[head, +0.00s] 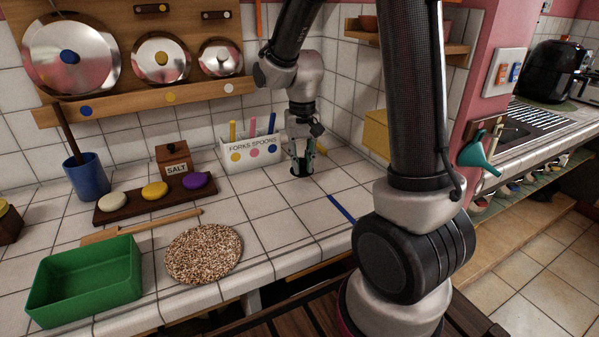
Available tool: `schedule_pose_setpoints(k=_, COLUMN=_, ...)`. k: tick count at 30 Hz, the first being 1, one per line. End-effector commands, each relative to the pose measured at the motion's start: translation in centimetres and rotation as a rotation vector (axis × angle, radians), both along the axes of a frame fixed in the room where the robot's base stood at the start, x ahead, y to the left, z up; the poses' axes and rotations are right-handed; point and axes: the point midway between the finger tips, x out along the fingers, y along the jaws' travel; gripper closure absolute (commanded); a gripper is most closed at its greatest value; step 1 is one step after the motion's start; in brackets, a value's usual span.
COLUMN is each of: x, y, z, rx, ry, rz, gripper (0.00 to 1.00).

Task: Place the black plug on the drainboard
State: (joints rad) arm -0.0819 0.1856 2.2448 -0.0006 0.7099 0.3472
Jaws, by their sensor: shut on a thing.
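My gripper (302,168) points down at the white tiled counter, just right of the forks-and-spoons holder. Its fingers are shut on a small dark thing, the black plug (300,173), at or very near the tile surface. The plug is small here and partly hidden by the fingers; I cannot tell whether it touches the counter. The drainboard (548,117), a dark grooved surface, is set in the other counter at the upper right, far from my gripper.
The white forks-and-spoons holder (250,151) stands close left of my gripper. A blue strip (342,208) lies to its right. A green bin (88,282) and a speckled round mat (203,253) are at front left. A pink wall end (484,70) separates the two counters.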

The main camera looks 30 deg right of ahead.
Motion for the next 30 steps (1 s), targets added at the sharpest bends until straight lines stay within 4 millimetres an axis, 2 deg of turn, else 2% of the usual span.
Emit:
schedule_pose_setpoints(k=8, x=-0.1, y=0.0, z=-3.7, rx=0.000, ry=0.003, rz=0.000, gripper=1.00)
schedule_pose_setpoints(k=20, x=0.0, y=0.0, z=-4.2, rx=0.000, ry=0.000, rz=0.000, gripper=1.00)
schedule_pose_setpoints(k=21, x=0.0, y=0.0, z=-4.2, rx=0.000, ry=0.000, rz=0.000, gripper=0.77)
schedule_pose_setpoints(k=24, x=0.0, y=0.0, z=-4.2, rx=0.000, ry=0.000, rz=0.000, gripper=0.58)
schedule_pose_setpoints(k=30, x=0.0, y=0.0, z=-4.2, rx=0.000, ry=0.000, rz=0.000, gripper=0.58)
